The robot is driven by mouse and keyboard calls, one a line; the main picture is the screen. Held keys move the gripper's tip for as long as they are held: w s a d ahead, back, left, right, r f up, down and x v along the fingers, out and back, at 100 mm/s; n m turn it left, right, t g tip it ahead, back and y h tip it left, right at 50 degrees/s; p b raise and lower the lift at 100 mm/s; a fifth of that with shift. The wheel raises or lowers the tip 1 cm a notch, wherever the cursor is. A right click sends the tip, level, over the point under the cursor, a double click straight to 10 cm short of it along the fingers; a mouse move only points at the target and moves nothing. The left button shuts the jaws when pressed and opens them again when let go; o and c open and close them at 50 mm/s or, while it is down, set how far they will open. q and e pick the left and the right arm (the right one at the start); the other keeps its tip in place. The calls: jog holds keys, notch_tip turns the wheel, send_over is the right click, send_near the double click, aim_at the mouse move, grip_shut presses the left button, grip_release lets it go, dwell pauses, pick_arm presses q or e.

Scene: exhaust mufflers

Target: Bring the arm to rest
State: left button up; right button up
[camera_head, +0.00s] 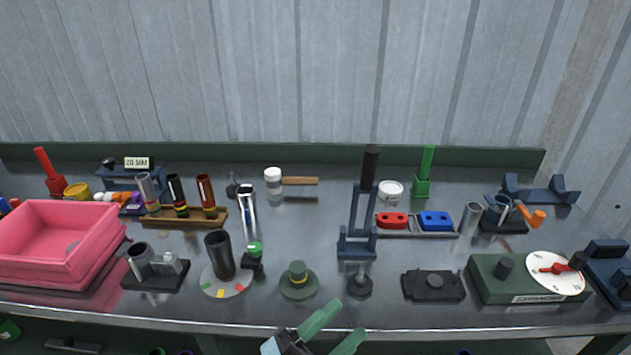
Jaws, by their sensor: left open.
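My left gripper (345,321) shows at the bottom centre of the head view, with two green fingers spread apart and nothing between them. It is at the front edge of the workbench (320,316), below a small dark round stand (359,285) and a green hat-shaped piece (298,281). It looks apart from both. Most of the left arm is cut off by the bottom of the picture. My right gripper is not in the picture.
A pink bin (60,235) stands at the left. A dark lever press (358,215) rises right of centre. A green expander box (525,278) with a white dial sits at the right. Tube racks and small tools fill the back.

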pick_arm(q)
jog(key=s+a+f+n+t+y, duration=0.2)
jog(key=a+f+n+y, duration=1.05)
jog(key=f+n, duration=0.35)
jog(key=s+a+f+n+g+y, duration=0.4)
jog(key=s+a+f, duration=0.7)
jog(key=s+f, duration=0.4)
jog(key=shift+s+n+g, duration=0.6)
jog(key=shift+n+g, duration=0.2)
jog(key=shift+g, duration=0.2)
jog(key=shift+a+y, duration=0.2)
jog(key=shift+y, duration=0.15)
